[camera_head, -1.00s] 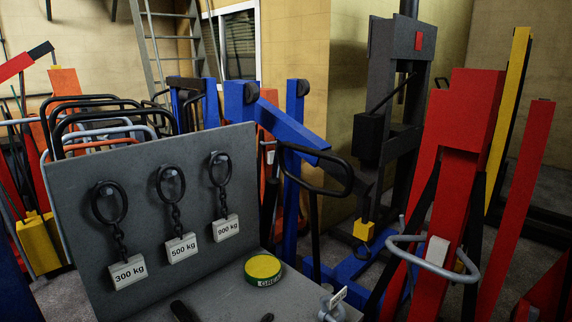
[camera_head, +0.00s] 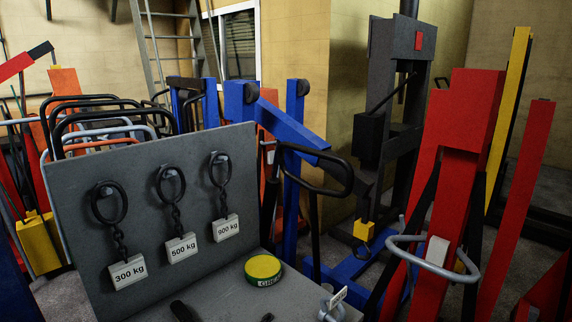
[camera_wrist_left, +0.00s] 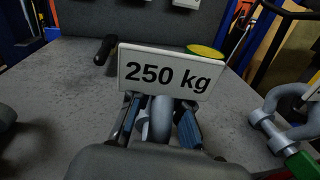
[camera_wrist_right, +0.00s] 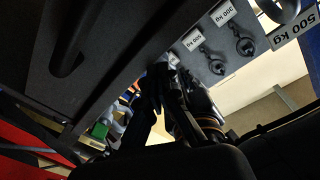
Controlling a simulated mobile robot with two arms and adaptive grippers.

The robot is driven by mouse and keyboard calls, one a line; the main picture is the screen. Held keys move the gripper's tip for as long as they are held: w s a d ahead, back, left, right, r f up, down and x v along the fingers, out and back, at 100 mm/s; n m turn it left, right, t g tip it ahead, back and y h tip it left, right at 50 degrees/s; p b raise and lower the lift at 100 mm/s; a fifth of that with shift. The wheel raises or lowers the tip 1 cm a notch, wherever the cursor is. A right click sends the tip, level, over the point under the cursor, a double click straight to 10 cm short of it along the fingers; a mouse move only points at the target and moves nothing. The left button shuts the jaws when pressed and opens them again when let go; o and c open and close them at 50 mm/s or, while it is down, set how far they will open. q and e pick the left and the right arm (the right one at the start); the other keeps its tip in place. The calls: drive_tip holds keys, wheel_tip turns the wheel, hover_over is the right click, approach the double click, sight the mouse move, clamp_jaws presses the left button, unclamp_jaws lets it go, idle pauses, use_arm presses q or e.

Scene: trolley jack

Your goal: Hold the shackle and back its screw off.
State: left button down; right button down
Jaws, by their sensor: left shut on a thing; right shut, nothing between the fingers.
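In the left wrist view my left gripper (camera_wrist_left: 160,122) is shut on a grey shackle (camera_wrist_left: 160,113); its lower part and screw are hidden. A white "250 kg" tag (camera_wrist_left: 170,76) stands just beyond the fingers. A second grey shackle (camera_wrist_left: 275,125) with a green end lies on the bench at the right; a grey shackle with a tag (camera_head: 330,310) also shows at the bottom of the head view. My right gripper (camera_wrist_right: 165,82) is shut and empty in the dark right wrist view, apart from a small green part (camera_wrist_right: 99,131) at the left. Neither gripper shows in the head view.
A grey bench top (camera_head: 215,295) has an upright board (camera_head: 140,165) with several hanging rings, chains and weight tags. A yellow-lidded green tin (camera_head: 263,269) and a black handle (camera_wrist_left: 104,49) lie on the bench. Red and blue workshop equipment crowds the right and back.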

use_arm(q)
drive_tip(key=shift+f, duration=0.1)
use_arm(e)
drive_tip(key=shift+x, duration=0.85)
use_arm(q)
drive_tip(key=shift+a+f, duration=0.1)
drive_tip(key=shift+a, duration=0.05)
use_arm(e)
drive_tip(key=shift+w+d+r, duration=0.4)
drive_tip(key=shift+w+r, duration=0.05)
drive_tip(key=shift+r, duration=0.05)
idle(0.3)
use_arm(q)
drive_tip(key=shift+s, duration=0.1)
use_arm(e)
drive_tip(key=shift+w+d+f, duration=0.25)
drive_tip(key=shift+d+f, duration=0.05)
drive_tip(key=shift+d, duration=0.05)
drive_tip(key=shift+w+d+f, duration=0.15)
drive_tip(key=shift+d, duration=0.05)
drive_tip(key=shift+f, duration=0.15)
idle(0.5)
drive_tip(key=v, duration=0.6)
drive_tip(key=shift+f, duration=0.35)
